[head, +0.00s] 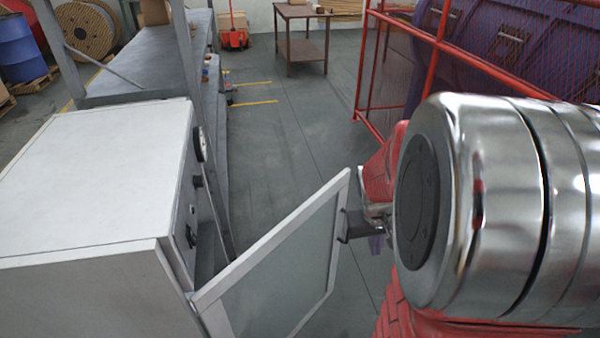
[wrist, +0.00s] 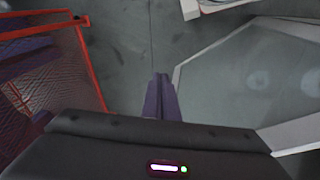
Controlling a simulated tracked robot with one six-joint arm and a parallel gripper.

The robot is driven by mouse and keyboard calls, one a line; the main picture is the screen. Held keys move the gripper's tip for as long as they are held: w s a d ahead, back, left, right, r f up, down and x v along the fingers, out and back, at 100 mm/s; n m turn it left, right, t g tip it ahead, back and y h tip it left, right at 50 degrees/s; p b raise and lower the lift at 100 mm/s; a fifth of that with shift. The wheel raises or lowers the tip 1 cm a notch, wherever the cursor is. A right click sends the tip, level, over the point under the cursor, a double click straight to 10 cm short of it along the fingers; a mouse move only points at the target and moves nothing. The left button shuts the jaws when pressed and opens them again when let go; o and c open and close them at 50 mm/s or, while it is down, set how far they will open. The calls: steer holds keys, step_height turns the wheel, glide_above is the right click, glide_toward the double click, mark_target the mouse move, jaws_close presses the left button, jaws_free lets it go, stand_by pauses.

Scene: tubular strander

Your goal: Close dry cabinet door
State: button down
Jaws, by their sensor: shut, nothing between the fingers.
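The white dry cabinet (head: 95,175) stands at the left in the head view. Its door (head: 275,265), a white frame around a greyish glass pane, stands open and swung out to the right. In the wrist view the door's glass (wrist: 250,80) and pale frame fill the right side. My gripper (wrist: 162,80) shows there as two dark purple fingers pressed together, empty, left of the door's frame. In the head view my arm's metal joint hides most of the gripper near the door's free edge. I cannot tell whether it touches the door.
A red mesh fence (head: 465,65) stands at the right, with purple machinery (head: 505,50) behind it. A grey bench (head: 150,60) stands behind the cabinet. A brown table (head: 305,40) is at the back. The grey floor (head: 290,125) between bench and fence is clear.

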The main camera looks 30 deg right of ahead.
steer(key=s+d+f+n+t, duration=0.1)
steer(key=d+f+t, duration=0.2)
steer(key=d+f, duration=1)
steer(key=s+d+f+n+t, duration=0.1)
steer(key=d+f+t, duration=0.1)
steer(key=d+f, duration=1.05)
steer(key=w+a+r+n+t+y, duration=0.5)
steer(key=w+a+r+t+y, duration=0.1)
steer(key=a+t, duration=0.5)
steer(key=shift+w+a+r+t, duration=0.15)
steer(key=shift+w+r+t, duration=0.25)
steer(key=shift+t, duration=0.1)
steer(key=w+a, duration=0.2)
steer(key=w, duration=1.1)
steer(key=shift+w+a, duration=0.2)
steer(key=shift+w, duration=0.2)
